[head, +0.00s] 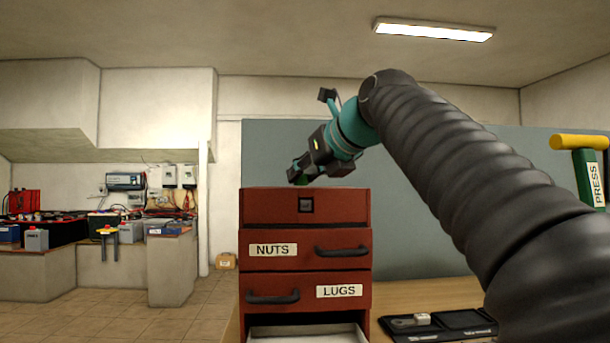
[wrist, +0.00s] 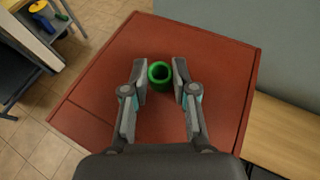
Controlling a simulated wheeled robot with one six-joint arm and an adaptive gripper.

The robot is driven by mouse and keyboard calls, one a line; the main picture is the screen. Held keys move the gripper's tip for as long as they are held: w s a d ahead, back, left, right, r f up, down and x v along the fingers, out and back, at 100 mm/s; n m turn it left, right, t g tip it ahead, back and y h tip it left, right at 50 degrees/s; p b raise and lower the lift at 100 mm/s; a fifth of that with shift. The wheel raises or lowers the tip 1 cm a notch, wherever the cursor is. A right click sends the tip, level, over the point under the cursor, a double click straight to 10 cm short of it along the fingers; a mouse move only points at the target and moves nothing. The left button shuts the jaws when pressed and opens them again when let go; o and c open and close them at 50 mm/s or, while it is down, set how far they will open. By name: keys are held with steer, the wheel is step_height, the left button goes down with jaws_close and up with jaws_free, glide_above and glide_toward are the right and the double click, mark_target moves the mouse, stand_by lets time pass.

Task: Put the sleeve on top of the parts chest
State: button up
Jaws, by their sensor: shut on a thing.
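The sleeve is a short green ring, seen from above in the wrist view (wrist: 160,74), with its open end up. My gripper (wrist: 160,76) is shut on it, one finger on each side. In the head view my gripper (head: 298,172) is over the top of the red parts chest (head: 270,207), and only a sliver of green shows at its fingertips. The chest's bare red top (wrist: 110,85) lies under the sleeve in the wrist view. I cannot tell whether the sleeve touches it.
The chest has drawers marked NUTS (head: 273,250) and LUGS (head: 339,291); a lower drawer (head: 305,335) stands open. A black tray (head: 450,325) lies on the wooden bench to the right, near a green PRESS tool (head: 590,180) with a yellow handle. The chest top looks otherwise clear.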

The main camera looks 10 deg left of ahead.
steer(key=shift+f, duration=0.15)
steer(key=o, duration=0.7)
steer(key=shift+r, duration=0.25)
steer(key=p+v, duration=0.1)
steer(key=v, duration=1.1)
